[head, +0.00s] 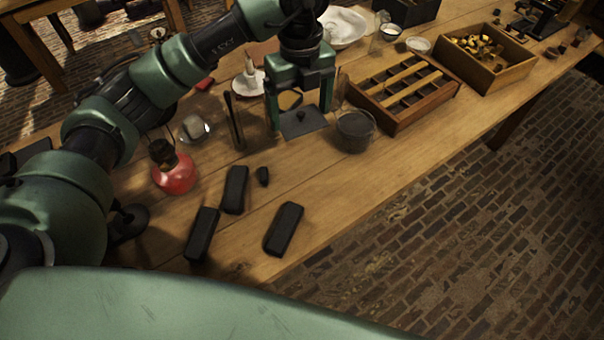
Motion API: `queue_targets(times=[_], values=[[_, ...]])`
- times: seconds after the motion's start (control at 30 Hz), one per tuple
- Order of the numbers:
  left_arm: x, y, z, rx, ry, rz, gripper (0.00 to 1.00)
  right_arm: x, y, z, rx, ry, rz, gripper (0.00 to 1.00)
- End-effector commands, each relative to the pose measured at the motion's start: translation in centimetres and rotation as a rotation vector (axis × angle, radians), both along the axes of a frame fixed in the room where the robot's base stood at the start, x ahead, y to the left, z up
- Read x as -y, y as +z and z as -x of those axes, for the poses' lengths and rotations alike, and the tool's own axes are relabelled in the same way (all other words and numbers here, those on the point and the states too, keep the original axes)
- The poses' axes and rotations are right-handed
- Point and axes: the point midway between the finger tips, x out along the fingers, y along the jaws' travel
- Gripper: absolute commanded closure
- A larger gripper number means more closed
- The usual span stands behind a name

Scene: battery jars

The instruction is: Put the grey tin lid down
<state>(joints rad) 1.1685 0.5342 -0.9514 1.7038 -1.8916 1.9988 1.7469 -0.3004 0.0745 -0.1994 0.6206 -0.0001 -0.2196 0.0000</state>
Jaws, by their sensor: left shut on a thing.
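The grey tin lid (303,125) is a flat, squarish grey plate with a small dark knob on top. My left gripper (299,112) points down over the table, its green fingers wide apart and shut on the lid, one at each side. The lid is low over the wooden table; I cannot tell whether its underside touches anything. A yellowish round thing (289,100) shows between the fingers behind the lid, partly hidden. My right gripper is not in view.
A dark glass jar (355,132) stands right of the lid, beside a compartmented wooden tray (427,104). Dark rods in a holder (236,125) and a red bottle (174,174) are left. Several black blocks (284,229) lie in front. Bare tabletop (330,180) lies nearer.

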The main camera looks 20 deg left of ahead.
Motion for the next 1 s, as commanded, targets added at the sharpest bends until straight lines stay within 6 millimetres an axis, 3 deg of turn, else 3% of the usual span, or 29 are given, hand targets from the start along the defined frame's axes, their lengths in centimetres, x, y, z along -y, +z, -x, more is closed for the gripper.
queue_targets(times=[0.13,0.23,0.43,0.7,0.8,1.0], values=[[0.3,0.5,-0.3,0.000,0.126,0.003,0.53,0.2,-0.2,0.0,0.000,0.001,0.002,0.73],[0.3,-0.5,-0.3,-0.005,0.152,0.003,0.53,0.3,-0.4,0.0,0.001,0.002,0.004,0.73],[0.4,-5.6,-0.1,-0.010,0.154,0.004,0.53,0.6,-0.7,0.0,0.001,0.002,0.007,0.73],[0.2,-12.2,-0.2,-0.005,0.154,0.001,0.53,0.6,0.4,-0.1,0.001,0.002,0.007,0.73],[0.2,-13.8,-0.2,-0.002,0.152,0.001,0.53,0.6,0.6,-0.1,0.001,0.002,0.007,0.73],[0.3,-15.3,-0.3,-0.002,0.152,0.002,0.53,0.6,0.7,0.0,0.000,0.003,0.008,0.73]])
